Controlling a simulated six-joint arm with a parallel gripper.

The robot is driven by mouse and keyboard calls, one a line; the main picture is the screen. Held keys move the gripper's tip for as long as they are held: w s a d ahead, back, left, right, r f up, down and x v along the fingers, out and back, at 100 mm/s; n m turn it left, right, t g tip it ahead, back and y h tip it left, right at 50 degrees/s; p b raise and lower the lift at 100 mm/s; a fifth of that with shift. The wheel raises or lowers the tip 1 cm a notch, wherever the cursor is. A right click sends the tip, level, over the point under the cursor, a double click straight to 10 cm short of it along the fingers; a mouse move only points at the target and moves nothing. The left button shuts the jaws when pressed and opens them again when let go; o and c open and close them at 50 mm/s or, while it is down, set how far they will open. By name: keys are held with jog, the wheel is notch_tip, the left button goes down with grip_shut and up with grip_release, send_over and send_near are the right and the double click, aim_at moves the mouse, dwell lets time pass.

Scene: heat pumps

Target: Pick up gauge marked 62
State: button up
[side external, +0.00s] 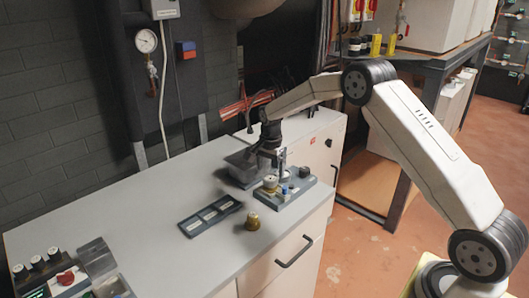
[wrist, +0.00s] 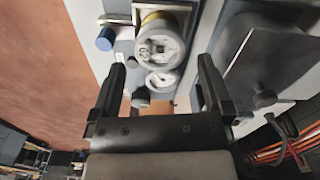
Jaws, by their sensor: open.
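In the wrist view, a round white-faced gauge (wrist: 158,48) with a yellowish rim lies between and just beyond my fingertips. Its face carries a dark mark that I cannot read for sure. A second round white piece (wrist: 163,80) is nearer, between the fingers. My gripper (wrist: 161,68) is open, with nothing held. In the side view my gripper (side external: 272,152) points down over the back of a dark block (side external: 297,195). A brass-sided gauge (side external: 270,183) stands on that block's left part. No number is readable there.
A grey open bin (side external: 241,170) stands close to the left of my gripper. A dark labelled plate (side external: 190,228) lies on the counter. A brass piece (side external: 252,222) stands alone near the front edge. The counter's left middle is clear (side external: 110,220).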

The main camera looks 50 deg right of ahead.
aim_at(270, 176)
jog(key=shift+d+f, duration=0.1)
jog(key=shift+f, duration=2.35)
jog(key=shift+r, duration=0.1)
jog(key=c, duration=1.3)
